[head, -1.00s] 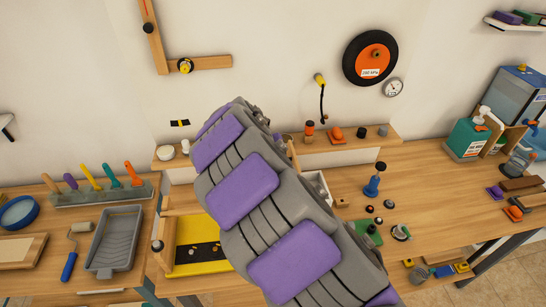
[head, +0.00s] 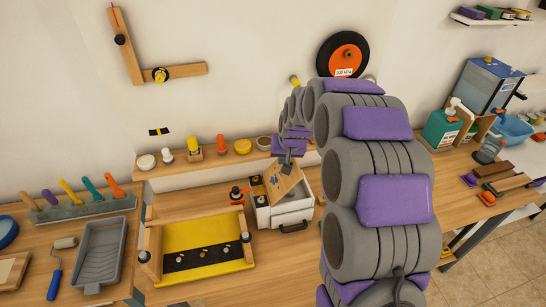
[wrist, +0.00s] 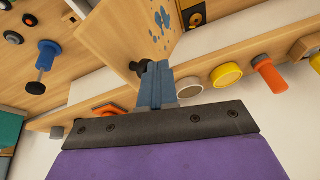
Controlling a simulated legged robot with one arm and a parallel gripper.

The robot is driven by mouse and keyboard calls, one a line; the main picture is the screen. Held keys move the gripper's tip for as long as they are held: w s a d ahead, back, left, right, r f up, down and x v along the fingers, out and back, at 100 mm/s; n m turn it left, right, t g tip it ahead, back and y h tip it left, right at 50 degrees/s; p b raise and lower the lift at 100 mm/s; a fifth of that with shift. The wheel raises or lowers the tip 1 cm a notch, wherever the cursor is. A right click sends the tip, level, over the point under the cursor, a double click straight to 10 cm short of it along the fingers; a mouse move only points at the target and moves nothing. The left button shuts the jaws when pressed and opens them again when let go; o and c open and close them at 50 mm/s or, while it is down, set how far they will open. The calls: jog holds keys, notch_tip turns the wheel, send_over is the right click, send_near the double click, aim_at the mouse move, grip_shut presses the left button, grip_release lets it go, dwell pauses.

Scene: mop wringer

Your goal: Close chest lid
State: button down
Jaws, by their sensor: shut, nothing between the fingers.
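The chest (head: 287,214) is a small white box with a dark front handle, standing on the bench in the head view. Its wooden lid (head: 283,181) is raised and tilted. The lid also fills the upper middle of the wrist view (wrist: 130,35), with blue marks on its face and a dark knob near the fingers. My gripper (head: 287,163) is at the lid's upper edge in the head view. In the wrist view its blue-grey fingers (wrist: 156,72) are together and empty, right by the lid. I cannot tell whether they touch it. My arm hides the area right of the chest.
A yellow tray in a wooden frame (head: 207,243) stands left of the chest. A back shelf (head: 190,172) holds several small knobs and cups. A grey paint tray (head: 101,252) and roller (head: 58,264) lie farther left. A green bottle (head: 441,127) stands at right.

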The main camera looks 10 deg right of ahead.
aim_at(294, 162)
jog(key=d+y, duration=0.1)
jog(key=d+f+y+b, duration=0.1)
jog(key=d, duration=0.1)
jog(key=d+f+y+b, duration=0.1)
jog(key=shift+w+d+f+m, duration=0.1)
jog(key=shift+d+f+m, duration=0.1)
jog(key=shift+f+m, duration=0.1)
jog(key=d+f+y+b, duration=0.1)
jog(key=d+f+b, duration=0.1)
jog(key=d+f+y+b, duration=0.1)
jog(key=f, duration=0.1)
jog(key=d+f+y+b, duration=0.2)
jog(key=f, duration=0.1)
jog(key=shift+d+m+t+b, duration=0.3)
jog(key=shift+m+b, duration=0.05)
jog(key=shift+m, duration=0.05)
jog(key=shift+r, duration=0.3)
